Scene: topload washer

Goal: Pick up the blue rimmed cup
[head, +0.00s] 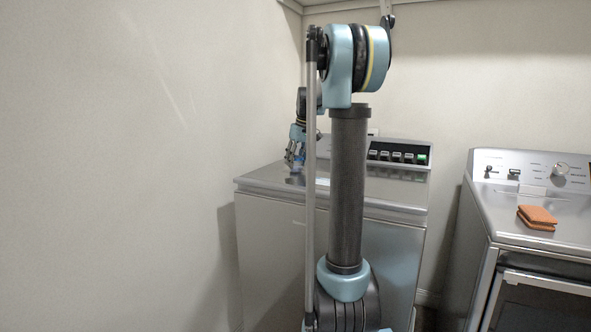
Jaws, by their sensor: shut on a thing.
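My gripper (293,157) is at the left back of the top of the topload washer (262,181), pointing down, partly behind my own arm. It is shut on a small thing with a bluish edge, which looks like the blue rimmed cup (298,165). The cup is tiny in the head view and mostly covered by the gripper fingers, so its full shape is hidden. It is at or just above the washer lid; I cannot tell whether it touches the lid.
The washer's control panel (397,154) with lit buttons stands at the back. A second silver machine (545,205) stands to the right, with brown folded pads (537,217) on top. A wall closes off the left side. My arm hides the middle of the washer.

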